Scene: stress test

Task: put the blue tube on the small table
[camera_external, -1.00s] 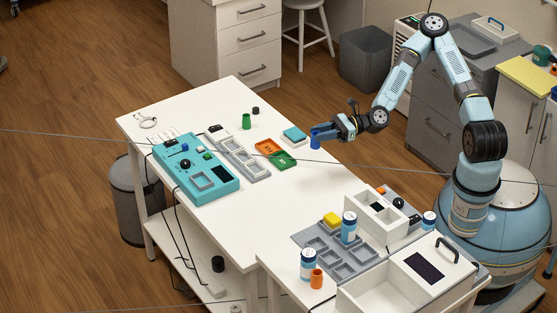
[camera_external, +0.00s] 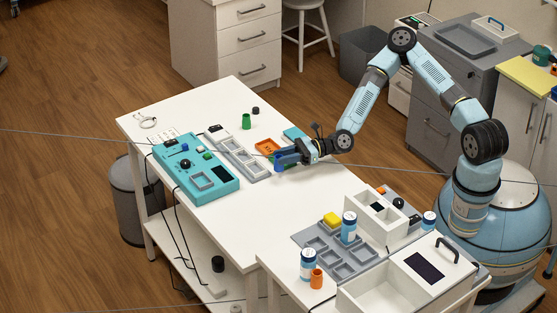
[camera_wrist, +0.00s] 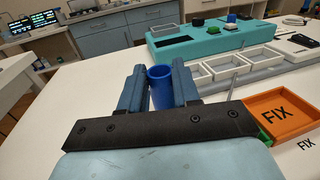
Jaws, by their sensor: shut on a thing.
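The blue tube (camera_wrist: 161,88) stands upright between the two blue fingers of my gripper (camera_wrist: 158,70) in the wrist view. The fingers are shut on it. In the external view my gripper (camera_external: 284,161) is low over the right-middle part of the long white table (camera_external: 225,225), beside the orange and green FIX trays. I cannot tell whether the tube's bottom touches the tabletop. Which surface is the small table is not clear; a lower white table (camera_external: 292,293) adjoins at the front right.
The orange tray (camera_wrist: 285,112) is right of my gripper. The teal device (camera_external: 200,170) and grey compartment strip (camera_external: 243,158) lie to the left. A green cup (camera_external: 246,121) stands farther back. The table's front middle is bare. Grey trays and blue-white cans crowd the front right.

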